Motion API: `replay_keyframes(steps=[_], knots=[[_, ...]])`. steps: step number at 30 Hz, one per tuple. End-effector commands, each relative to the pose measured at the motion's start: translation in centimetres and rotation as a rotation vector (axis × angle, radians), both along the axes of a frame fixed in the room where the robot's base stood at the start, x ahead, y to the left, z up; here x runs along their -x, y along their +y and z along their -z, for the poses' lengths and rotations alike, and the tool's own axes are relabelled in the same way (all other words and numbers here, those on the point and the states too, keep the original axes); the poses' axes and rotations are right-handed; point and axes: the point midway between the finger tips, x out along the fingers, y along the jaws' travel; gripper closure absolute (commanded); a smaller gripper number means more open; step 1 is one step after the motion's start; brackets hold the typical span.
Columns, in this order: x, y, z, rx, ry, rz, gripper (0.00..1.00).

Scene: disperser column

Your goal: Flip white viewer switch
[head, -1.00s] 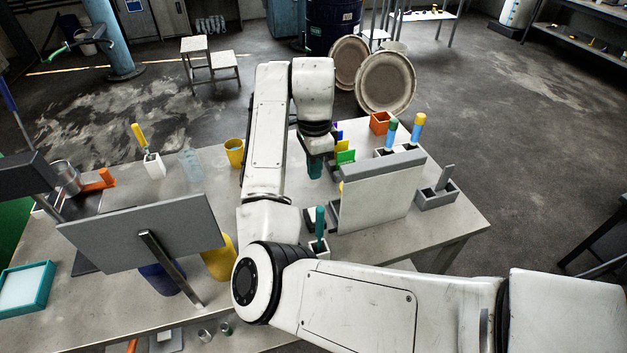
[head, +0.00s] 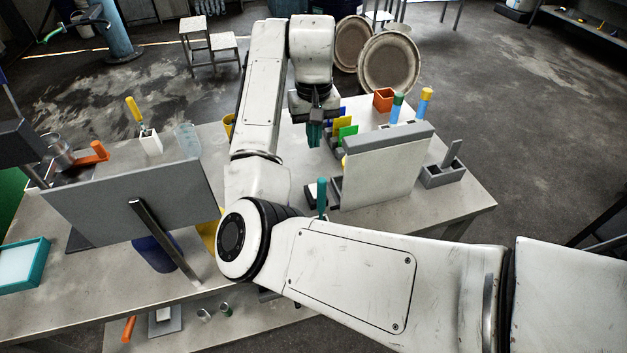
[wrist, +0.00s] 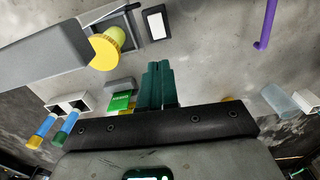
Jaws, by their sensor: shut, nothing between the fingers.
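A white upright panel with a grey top edge (head: 385,172), which seems to be the viewer, stands on the table right of my gripper. A black-framed white rocker, likely its switch, lies near its foot in the head view (head: 313,194). The rocker also shows at the top of the wrist view (wrist: 156,22), beyond my fingertips and apart from them. Which way the rocker is tipped I cannot tell. My gripper (head: 314,134) has teal fingers and hangs above the table behind the panel's left edge. The fingers (wrist: 158,85) are together and empty in the wrist view.
A yellow round knob (wrist: 106,47) sits beside the panel. Green and blue cards (head: 346,132), an orange box (head: 384,99) and blue-handled tools (head: 396,108) stand behind it. A teal handle (head: 321,196) rises near the rocker. A grey panel (head: 125,205) stands at left.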

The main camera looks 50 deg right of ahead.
Motion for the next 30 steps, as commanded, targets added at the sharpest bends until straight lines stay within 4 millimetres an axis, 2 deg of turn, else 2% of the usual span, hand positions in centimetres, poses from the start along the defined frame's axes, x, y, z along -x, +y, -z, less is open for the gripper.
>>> replay_keyframes(steps=[6, 17, 23, 30], knots=[[0.0, 0.0, 0.0, 0.000, 0.000, -0.069, 1.00], [0.0, -0.1, 0.4, 0.001, 0.001, -0.068, 1.00], [0.1, -0.1, 3.0, 0.001, 0.006, -0.068, 1.00], [0.1, -0.1, 7.8, 0.001, 0.006, -0.068, 1.00]])
